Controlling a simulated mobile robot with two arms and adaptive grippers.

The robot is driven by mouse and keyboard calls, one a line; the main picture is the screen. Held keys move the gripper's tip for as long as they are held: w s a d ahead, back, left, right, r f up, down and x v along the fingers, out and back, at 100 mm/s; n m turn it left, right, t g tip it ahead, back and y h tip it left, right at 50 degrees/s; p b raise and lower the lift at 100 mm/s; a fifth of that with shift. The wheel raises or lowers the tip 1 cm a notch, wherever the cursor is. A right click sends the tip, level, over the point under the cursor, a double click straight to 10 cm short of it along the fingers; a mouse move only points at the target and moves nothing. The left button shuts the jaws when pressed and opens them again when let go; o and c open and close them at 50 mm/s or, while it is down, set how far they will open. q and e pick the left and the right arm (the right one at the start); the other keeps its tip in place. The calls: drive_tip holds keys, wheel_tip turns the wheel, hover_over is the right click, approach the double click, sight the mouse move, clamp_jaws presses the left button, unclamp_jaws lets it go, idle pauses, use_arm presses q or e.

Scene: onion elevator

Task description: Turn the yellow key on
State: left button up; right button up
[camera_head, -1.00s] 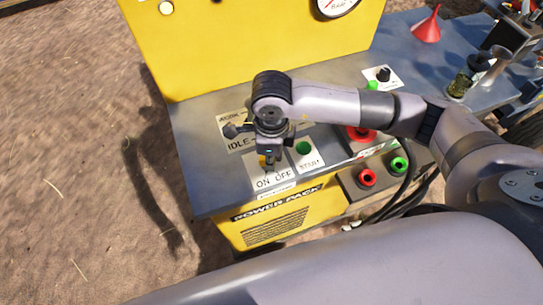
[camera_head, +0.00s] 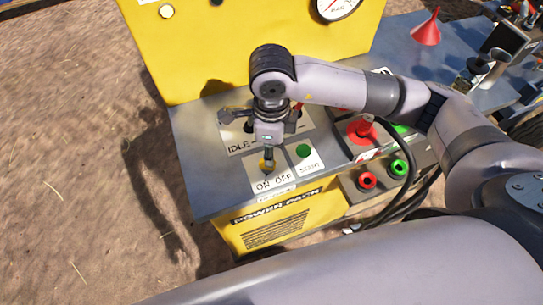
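The yellow key (camera_head: 266,164) sits on the panel beside the "ON OFF" label (camera_head: 272,182), and only a small part of it shows under my gripper. My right gripper (camera_head: 268,153) points down directly over the key, from the arm that comes in from the right. Its fingertips are small and partly hidden, so I cannot tell whether they are open or shut, or whether they touch the key. My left gripper is not in view.
A green START button (camera_head: 303,151) is just right of the key. A dark lever (camera_head: 236,116) stands by the IDLE label (camera_head: 237,146). A red button (camera_head: 361,130) is farther right. A yellow upright panel (camera_head: 240,50) rises behind. A red funnel (camera_head: 427,29) stands at the back right.

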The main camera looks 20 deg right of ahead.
wheel_tip(320, 180, up, 6)
drive_tip(key=shift+r, duration=0.15)
idle(0.6)
